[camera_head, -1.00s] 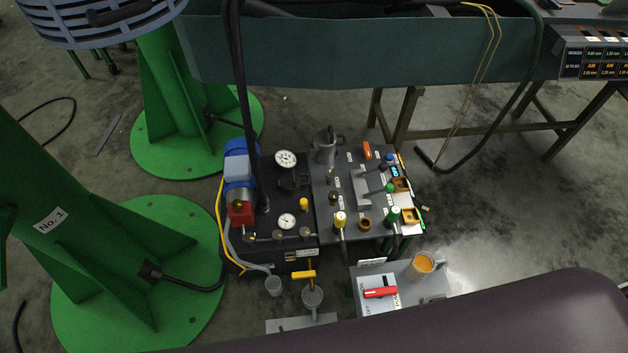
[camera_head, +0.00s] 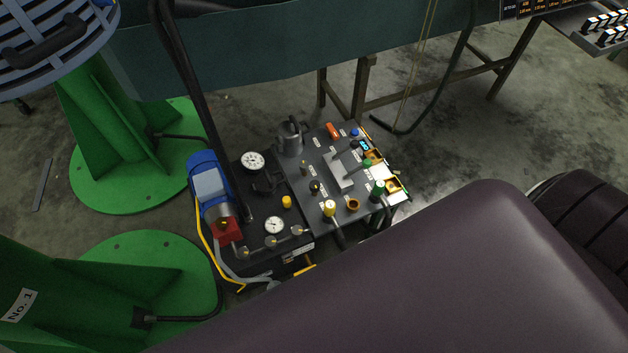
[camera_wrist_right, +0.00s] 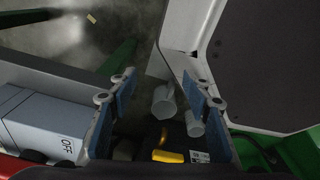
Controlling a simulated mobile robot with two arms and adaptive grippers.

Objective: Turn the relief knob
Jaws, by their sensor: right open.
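The hydraulic unit has a dark panel (camera_head: 311,178) in the middle of the head view. Its knobs include a yellow-topped one (camera_head: 330,208), a green one (camera_head: 377,190), a blue one (camera_head: 355,132) and a small yellow one (camera_head: 286,201). I cannot tell which is the relief knob. My right gripper (camera_wrist_right: 162,90) is open in the right wrist view, its blue-padded fingers apart and nothing gripped. Grey metal cylinders (camera_wrist_right: 165,103) and a yellow handle (camera_wrist_right: 168,156) appear between or beyond the fingers. My left gripper is not in view.
A grey box marked OFF (camera_wrist_right: 45,125) is at the left of the wrist view. In the head view, a blue motor (camera_head: 209,186) stands beside the panel, green pillar bases (camera_head: 150,275) are at left, and a teal bench (camera_head: 270,55) stands behind. My purple body part covers the lower right.

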